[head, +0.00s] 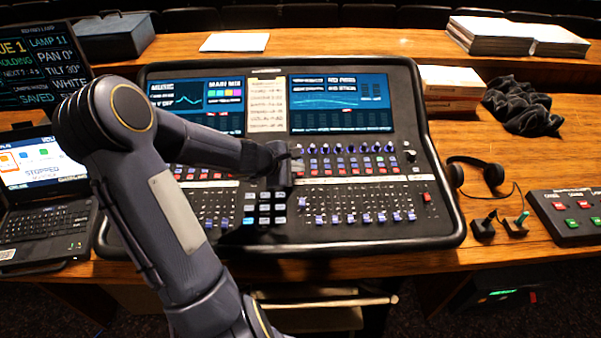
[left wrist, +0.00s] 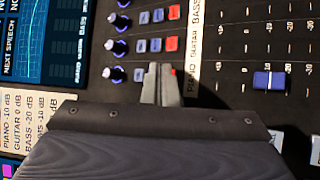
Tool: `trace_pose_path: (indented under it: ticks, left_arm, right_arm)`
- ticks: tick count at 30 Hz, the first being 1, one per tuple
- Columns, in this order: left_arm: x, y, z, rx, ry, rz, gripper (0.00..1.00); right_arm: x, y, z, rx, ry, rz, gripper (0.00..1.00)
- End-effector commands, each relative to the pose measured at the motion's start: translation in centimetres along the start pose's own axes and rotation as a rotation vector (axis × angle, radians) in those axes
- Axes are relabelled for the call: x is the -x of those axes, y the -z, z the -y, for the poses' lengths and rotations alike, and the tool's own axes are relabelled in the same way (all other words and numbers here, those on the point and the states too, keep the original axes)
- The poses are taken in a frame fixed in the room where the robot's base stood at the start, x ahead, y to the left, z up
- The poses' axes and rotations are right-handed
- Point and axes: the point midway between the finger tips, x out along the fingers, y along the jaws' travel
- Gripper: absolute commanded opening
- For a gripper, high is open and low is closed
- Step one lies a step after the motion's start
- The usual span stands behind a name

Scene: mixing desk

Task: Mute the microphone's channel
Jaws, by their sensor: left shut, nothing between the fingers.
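The mixing desk (head: 445,218) fills the middle of the head view, with rows of blue knobs, small red and blue buttons, and faders. A label strip (left wrist: 194,40) in the left wrist view reads PIANO, GUITAR, BASS; I cannot read a microphone label. My left gripper (head: 297,153) is over the button rows, shut and empty. In the left wrist view its fingertips (left wrist: 163,72) cover part of one channel's button row, and a bit of red shows at their right edge. I cannot tell whether they touch a button. My right gripper is not in view.
A paper list of dB levels (head: 267,103) lies between the desk's two screens. A laptop (head: 45,175) and a monitor stand at the left. Headphones (head: 476,172), a black cloth (head: 523,104) and a red-and-green button box (head: 570,215) are at the right.

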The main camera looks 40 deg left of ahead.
Motion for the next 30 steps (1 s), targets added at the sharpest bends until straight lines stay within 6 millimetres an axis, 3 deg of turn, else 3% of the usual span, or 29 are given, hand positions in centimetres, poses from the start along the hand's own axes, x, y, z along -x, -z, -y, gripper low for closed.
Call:
trace_pose_path:
  ticks: [17, 30]
  left_arm:
    - [0.9, -0.7, -0.7, -0.001, 0.000, 0.001, 0.00]
    - [3.8, -2.8, -2.8, -0.001, 0.000, 0.001, 0.00]
  right_arm:
    - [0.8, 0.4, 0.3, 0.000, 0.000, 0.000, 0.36]
    - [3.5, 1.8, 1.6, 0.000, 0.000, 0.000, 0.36]
